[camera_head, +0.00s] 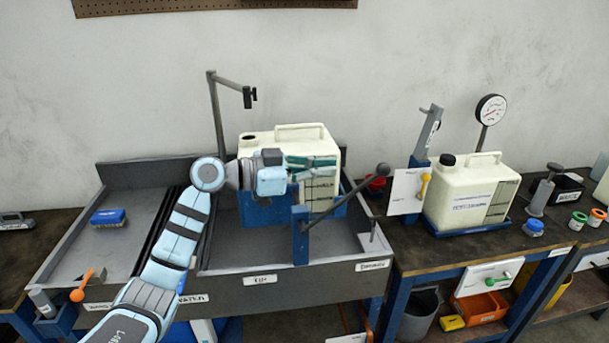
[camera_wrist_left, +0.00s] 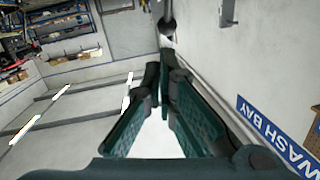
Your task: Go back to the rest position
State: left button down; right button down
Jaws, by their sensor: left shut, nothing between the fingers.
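My left arm (camera_head: 180,240) comes in from the lower left and bends at its wrist over the wash basin. My left gripper (camera_head: 318,168) points right, in front of the cream tank (camera_head: 262,143) with the open neck, and hides part of it. I cannot tell whether it touches the tank. In the left wrist view my left gripper (camera_wrist_left: 163,65) shows its green fingers meeting at the tips, shut with nothing between them. My right gripper is not in view.
The tank sits in a blue cradle in the basin (camera_head: 225,265). A blue post with a black-knobbed lever (camera_head: 340,202) stands in front. A blue brush (camera_head: 108,217) lies on the left drainboard. A capped cream tank (camera_head: 470,195) and gauge (camera_head: 491,110) are at right.

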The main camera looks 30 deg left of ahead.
pick_arm(q)
jog(key=v, duration=0.4)
jog(key=s+d+f+n+g+y, duration=0.15)
jog(key=s+f, duration=0.25)
jog(key=f, duration=0.6)
jog(key=s+d+f+n+g+y, duration=0.1)
jog(key=s+d+f+g+y, duration=0.2)
jog(key=f, duration=0.7)
jog(key=s+d+f+n+y, duration=0.1)
jog(key=s+d+f, duration=0.3)
jog(key=f, duration=0.6)
jog(key=s+a+f+n+g+y, duration=0.1)
jog(key=s+a+f+n+y, duration=0.15)
jog(key=s, duration=0.45)
jog(key=s+a+f+n+g+y, duration=0.1)
jog(key=s+f+n+y, duration=0.15)
jog(key=s, duration=0.55)
jog(key=s+a+f+n+g+y, duration=0.2)
jog(key=s+f, duration=0.1)
jog(key=s, duration=0.4)
notch_tip(320, 180, down, 19)
jog(key=a, duration=0.2)
jog(key=s+a+f+g, duration=0.1)
jog(key=s+f+g, duration=0.1)
jog(key=s+f, duration=1.1)
jog(key=shift+s+f+b, duration=0.35)
jog(key=shift+s, duration=0.8)
